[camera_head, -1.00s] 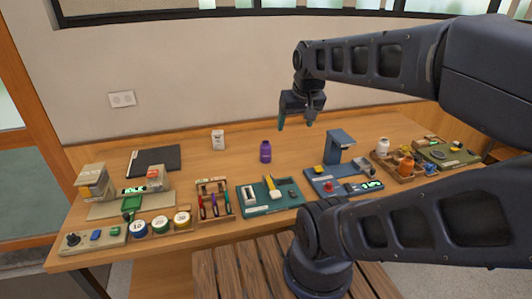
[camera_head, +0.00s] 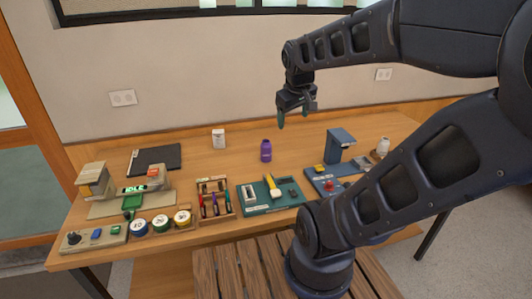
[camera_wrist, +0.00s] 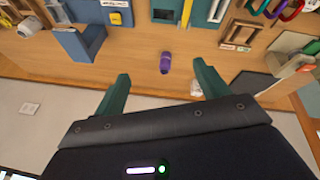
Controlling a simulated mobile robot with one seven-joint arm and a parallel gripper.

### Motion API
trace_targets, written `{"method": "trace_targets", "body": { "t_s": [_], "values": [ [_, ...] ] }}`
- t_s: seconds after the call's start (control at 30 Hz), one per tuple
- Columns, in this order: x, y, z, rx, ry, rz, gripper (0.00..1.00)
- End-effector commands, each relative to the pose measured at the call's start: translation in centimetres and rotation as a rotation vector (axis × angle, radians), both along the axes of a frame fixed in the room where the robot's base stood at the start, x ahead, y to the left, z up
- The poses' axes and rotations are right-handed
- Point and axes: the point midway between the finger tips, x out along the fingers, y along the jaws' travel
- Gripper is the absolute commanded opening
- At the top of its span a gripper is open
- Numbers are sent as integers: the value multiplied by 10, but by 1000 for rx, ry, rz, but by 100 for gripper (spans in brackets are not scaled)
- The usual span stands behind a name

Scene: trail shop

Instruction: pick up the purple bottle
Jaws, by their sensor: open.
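The purple bottle (camera_head: 266,151) stands upright on the wooden table (camera_head: 235,160), toward its back. My gripper (camera_head: 296,122) is open and empty. In the head view it hangs in the air above the table, higher than the bottle and a little to its right. In the wrist view the bottle (camera_wrist: 165,62) shows beyond the two green fingertips, between their lines and apart from both. My gripper (camera_wrist: 158,88) touches nothing there.
A white box (camera_head: 218,139) and a dark folder (camera_head: 155,159) lie left of the bottle. A blue stand (camera_head: 339,146) rises to its right. A tool rack (camera_head: 214,198) and a teal tray (camera_head: 269,206) are in front. The wood around the bottle is bare.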

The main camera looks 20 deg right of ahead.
Motion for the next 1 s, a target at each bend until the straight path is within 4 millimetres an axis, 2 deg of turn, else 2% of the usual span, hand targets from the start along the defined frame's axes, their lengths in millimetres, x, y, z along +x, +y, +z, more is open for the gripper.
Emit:
{"method": "trace_targets", "body": {
  "t_s": [0.03,0.37,0.57,0.87,1.0],
  "values": [
    [13,-1,-4,-40,21,59,74],
    [88,-7,-32,-294,132,492,74],
    [133,-6,-58,-425,208,774,74],
    [197,3,-110,-587,319,1218,74],
    [224,10,-140,-646,366,1433,74]
  ]
}}
